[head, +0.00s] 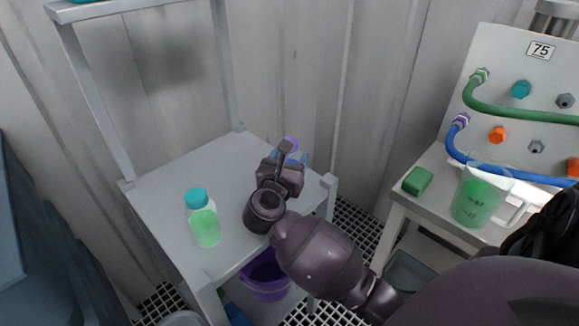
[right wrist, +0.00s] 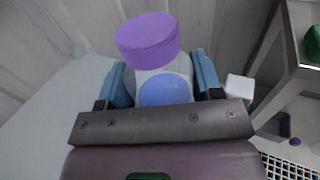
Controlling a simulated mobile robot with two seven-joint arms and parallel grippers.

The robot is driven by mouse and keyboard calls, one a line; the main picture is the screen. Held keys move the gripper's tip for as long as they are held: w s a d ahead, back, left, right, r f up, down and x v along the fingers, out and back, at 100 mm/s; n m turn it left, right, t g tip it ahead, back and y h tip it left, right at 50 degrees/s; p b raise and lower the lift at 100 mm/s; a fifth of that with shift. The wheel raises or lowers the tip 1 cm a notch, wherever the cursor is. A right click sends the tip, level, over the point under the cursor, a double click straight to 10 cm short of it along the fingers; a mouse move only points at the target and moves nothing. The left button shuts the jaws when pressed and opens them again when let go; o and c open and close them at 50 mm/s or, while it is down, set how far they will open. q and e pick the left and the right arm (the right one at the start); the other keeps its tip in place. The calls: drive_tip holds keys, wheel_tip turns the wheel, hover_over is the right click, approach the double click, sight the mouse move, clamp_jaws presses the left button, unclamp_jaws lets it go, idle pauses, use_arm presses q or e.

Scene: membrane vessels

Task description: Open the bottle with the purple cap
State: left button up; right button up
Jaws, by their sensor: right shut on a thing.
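The bottle with the purple cap shows best in the right wrist view, with its purple cap (right wrist: 147,40) on top and its pale body with a blue patch (right wrist: 165,90) below. My right gripper (right wrist: 166,84) is shut on the bottle's body, with a blue finger on each side. In the head view the right gripper (head: 290,160) is over the right part of the grey shelf table (head: 180,165), and only a bit of the purple cap (head: 291,143) shows behind it. The rest of the bottle is hidden there. My left gripper is not in view.
A bottle with a teal cap (head: 203,218) stands left of my right arm. A purple bucket (head: 265,280) is below the table. At right, a side table holds a green block (head: 417,181) and a beaker of green liquid (head: 477,200), by a panel with hoses (head: 520,75).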

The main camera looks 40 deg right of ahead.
drive_tip(key=shift+c, duration=1.1)
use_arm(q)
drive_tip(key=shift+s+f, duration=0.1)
use_arm(e)
drive_tip(key=shift+r, duration=0.1)
wheel_tip(320, 180, up, 20)
drive_tip(key=p, duration=0.5)
drive_tip(key=o, duration=0.5)
drive_tip(key=c, duration=0.7)
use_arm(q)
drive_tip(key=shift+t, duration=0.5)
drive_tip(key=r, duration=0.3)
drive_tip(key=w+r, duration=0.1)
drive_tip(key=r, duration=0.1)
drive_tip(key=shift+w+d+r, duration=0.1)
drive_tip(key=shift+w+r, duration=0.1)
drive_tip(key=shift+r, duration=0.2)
use_arm(e)
drive_tip(key=shift+c, duration=0.3)
